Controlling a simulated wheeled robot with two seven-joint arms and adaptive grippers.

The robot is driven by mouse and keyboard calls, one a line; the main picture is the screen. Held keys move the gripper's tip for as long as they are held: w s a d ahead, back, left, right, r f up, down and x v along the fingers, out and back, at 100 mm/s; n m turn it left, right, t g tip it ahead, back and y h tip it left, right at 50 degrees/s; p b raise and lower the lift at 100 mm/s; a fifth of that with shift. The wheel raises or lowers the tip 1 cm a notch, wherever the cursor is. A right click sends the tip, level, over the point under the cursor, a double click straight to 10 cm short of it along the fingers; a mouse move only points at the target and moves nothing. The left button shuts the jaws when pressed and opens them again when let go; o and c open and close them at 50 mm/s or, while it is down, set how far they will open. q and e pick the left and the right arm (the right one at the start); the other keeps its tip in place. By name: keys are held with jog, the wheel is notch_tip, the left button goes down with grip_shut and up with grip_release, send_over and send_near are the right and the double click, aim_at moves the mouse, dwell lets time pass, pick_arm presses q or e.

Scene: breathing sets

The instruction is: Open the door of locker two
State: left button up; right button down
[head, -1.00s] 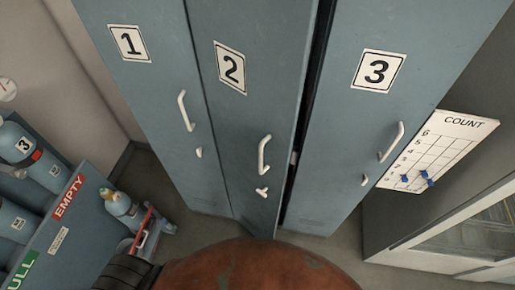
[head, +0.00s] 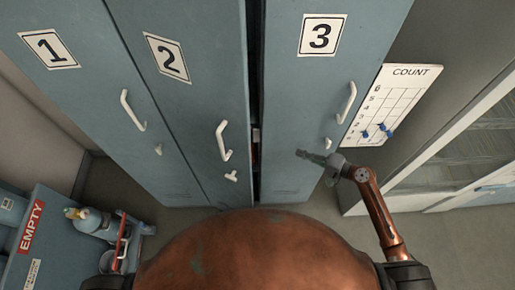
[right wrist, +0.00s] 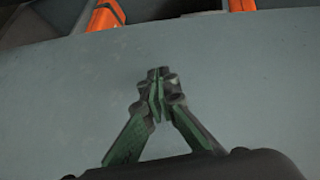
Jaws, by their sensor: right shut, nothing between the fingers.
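Locker two's door (head: 190,110) is in the middle of the head view, blue-grey with a "2" label. It is slightly ajar, with a narrow dark gap (head: 256,100) along its right edge. Its white handle (head: 223,141) has a small white latch (head: 231,176) below it. My right gripper (head: 302,154) is in front of the lower part of locker three, to the right of the handle and apart from it in the picture. It is shut and empty; its closed fingers show in the right wrist view (right wrist: 157,82). My left gripper is not in view.
Locker one (head: 75,60) stands left and locker three (head: 318,85) right, both with doors shut. A count board (head: 392,103) hangs at right beside a glass-fronted cabinet (head: 455,150).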

jog(key=s+a+r+n+g+y, duration=0.1)
jog(key=s+a+r+g+y, duration=0.15)
jog(key=a+r, duration=0.45)
jog(key=s+a+r+n+g+y, duration=0.2)
jog(key=s+r+y, duration=0.15)
jog(key=r, duration=0.85)
jog(key=s+a+p, duration=0.1)
jog(key=a+p, duration=0.3)
jog(key=a, duration=0.7)
jog(key=shift+s+a+f+h, duration=0.15)
jog(key=shift+s+a+h, duration=0.15)
jog(key=shift+a, duration=0.05)
jog(key=shift+s+t, duration=0.1)
jog(key=shift+t, duration=0.15)
